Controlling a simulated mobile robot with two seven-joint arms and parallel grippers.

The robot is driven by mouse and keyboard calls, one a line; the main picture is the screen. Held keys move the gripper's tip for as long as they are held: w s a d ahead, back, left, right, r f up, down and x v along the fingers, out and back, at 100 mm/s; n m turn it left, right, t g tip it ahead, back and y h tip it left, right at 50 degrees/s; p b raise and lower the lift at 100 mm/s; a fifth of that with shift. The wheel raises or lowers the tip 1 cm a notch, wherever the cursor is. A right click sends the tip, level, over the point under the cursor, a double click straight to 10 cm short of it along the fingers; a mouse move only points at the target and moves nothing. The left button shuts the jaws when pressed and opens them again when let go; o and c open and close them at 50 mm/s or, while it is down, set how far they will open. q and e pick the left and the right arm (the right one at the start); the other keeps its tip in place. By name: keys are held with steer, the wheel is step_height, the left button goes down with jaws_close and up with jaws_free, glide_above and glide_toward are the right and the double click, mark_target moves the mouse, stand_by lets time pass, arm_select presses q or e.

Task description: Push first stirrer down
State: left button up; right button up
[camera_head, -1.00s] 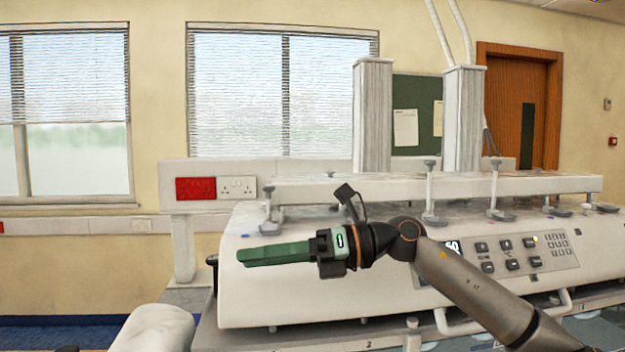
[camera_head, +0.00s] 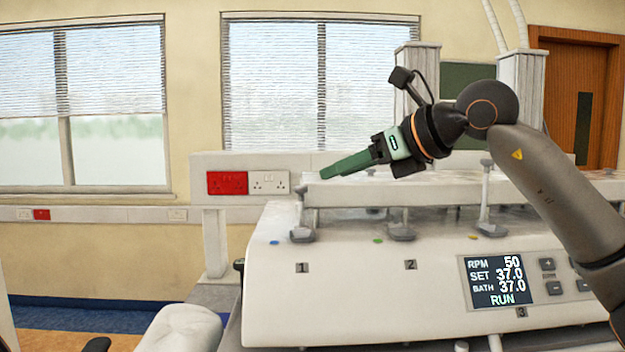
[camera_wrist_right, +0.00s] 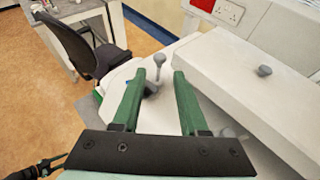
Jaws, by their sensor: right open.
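The first stirrer (camera_head: 301,215) stands upright at the front left of the white tablet bath, above the label 1. It has a small grey knob on top and a wider grey cap at its foot. My right gripper (camera_head: 323,173) has green fingers and is open and empty. It is at about the height of the stirrer's top, slightly right of it in the head view. In the right wrist view the stirrer (camera_wrist_right: 159,62) shows in the gap between the fingertips (camera_wrist_right: 160,76); I cannot tell the exact distance. My left gripper is not in view.
More stirrers (camera_head: 402,228) stand along the white crossbar (camera_head: 440,192) to the right. The display (camera_head: 494,282) reads RUN. A red and white wall socket (camera_head: 227,183) is behind on the left. A dark chair (camera_wrist_right: 85,48) stands left in the wrist view.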

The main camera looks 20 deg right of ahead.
steer(key=p+x, duration=0.1)
steer(key=x, duration=0.7)
steer(key=shift+w+p, duration=0.1)
steer(key=shift+p, duration=0.2)
jaws_close()
stand_by(1.0)
